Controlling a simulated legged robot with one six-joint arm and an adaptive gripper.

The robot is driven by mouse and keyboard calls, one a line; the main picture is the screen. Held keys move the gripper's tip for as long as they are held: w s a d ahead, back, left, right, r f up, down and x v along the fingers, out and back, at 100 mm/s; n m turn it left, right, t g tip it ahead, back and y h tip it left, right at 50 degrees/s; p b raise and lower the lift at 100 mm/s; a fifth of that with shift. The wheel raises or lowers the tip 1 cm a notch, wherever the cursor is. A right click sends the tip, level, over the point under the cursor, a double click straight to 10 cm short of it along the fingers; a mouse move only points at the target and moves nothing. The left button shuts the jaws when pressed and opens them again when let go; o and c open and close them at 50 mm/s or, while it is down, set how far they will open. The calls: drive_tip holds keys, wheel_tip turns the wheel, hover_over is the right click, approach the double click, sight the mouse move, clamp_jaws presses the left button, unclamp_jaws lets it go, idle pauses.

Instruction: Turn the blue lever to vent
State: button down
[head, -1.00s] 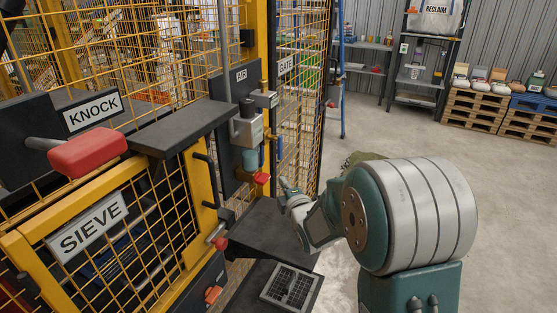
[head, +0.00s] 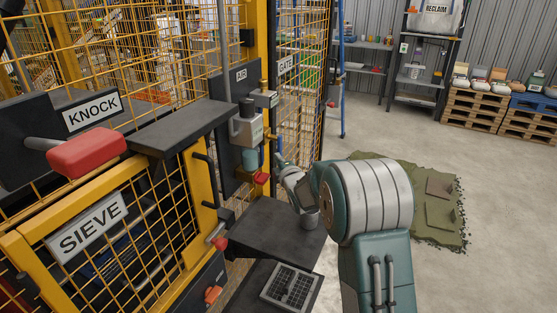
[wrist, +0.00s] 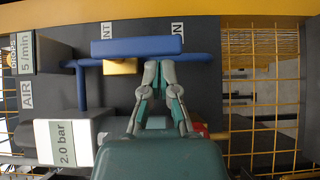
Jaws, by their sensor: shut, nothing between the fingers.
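The blue lever (wrist: 136,46) shows in the wrist view as a flat bar lying across the picture, over a brass valve body (wrist: 120,68) on a blue pipe (wrist: 195,58). Partly covered labels reading "NT" and "N" show behind it. My gripper (wrist: 159,66) is shut and empty, its fingertips just below the lever's right half in the picture. I cannot tell whether they touch it. In the head view my gripper (head: 280,159) is beside the dark AIR panel (head: 228,95); the lever cannot be made out there.
A red knob (head: 261,178) hangs below the unit. A dark shelf (head: 262,232) lies under my arm. Yellow mesh stands behind; open floor with a green mat (head: 440,210) is right.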

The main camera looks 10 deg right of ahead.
drive_tip(key=shift+w+d+f+n+t, duration=0.15)
drive_tip(key=shift+w+f+n+t, duration=0.05)
drive_tip(key=shift+n+t, duration=0.3)
idle(0.4)
drive_tip(key=w+d+r+n+t+y, duration=0.1)
drive_tip(key=w+d+n+y, duration=0.15)
drive_tip(key=n+y, duration=0.65)
drive_tip(key=w+d+n+y, duration=0.25)
drive_tip(key=n+y, duration=0.35)
drive_tip(key=n, duration=0.5)
drive_tip(key=v, duration=1.1)
drive_tip(key=shift+f, duration=0.35)
drive_tip(key=shift+w+a, duration=0.1)
drive_tip(key=shift+w, duration=0.05)
